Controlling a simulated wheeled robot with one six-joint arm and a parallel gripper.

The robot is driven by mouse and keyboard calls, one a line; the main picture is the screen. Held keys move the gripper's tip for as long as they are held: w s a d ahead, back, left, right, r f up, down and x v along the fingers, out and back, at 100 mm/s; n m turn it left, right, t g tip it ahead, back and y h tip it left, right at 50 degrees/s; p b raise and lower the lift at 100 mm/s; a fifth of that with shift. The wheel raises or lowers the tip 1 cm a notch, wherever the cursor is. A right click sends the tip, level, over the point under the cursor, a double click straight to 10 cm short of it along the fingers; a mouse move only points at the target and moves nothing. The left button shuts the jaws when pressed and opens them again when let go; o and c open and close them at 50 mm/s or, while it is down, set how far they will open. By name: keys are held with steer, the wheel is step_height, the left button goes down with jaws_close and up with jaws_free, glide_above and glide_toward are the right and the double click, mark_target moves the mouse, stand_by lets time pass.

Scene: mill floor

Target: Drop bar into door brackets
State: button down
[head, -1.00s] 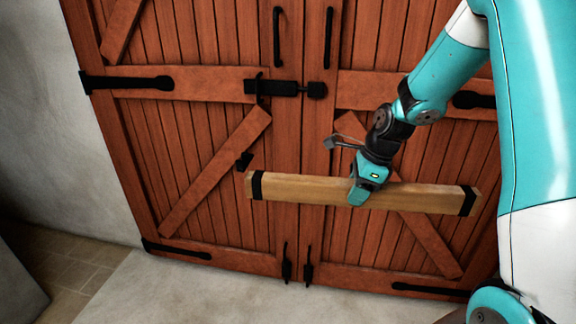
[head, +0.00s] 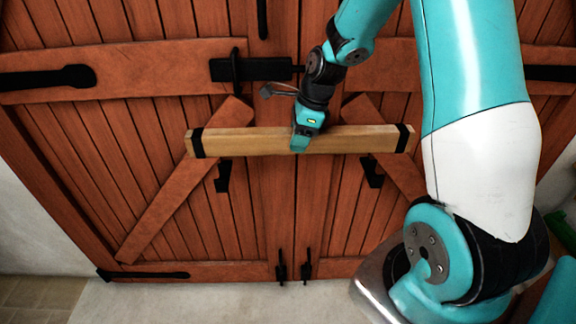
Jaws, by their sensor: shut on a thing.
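The bar (head: 250,143) is a pale wooden beam with a black band near each end. It lies nearly level across the front of the red-brown double door (head: 262,215). My gripper (head: 300,145) is shut on the bar near its middle. Two black door brackets show just below the bar: the left bracket (head: 223,177) under its left part and the right bracket (head: 372,174) under its right part. The bar hides the upper parts of the brackets. I cannot tell how far the bar stands out from the door.
A black slide bolt (head: 252,69) crosses the door seam above the bar. Black hinge straps (head: 48,78) and floor bolts (head: 281,268) are on the door. A grey wall stands at the left. The pale floor (head: 200,302) before the door is clear.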

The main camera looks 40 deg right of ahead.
step_height(320, 180, down, 9)
stand_by(0.5)
steer(key=shift+f, duration=0.15)
steer(key=c, duration=0.6)
jaws_free()
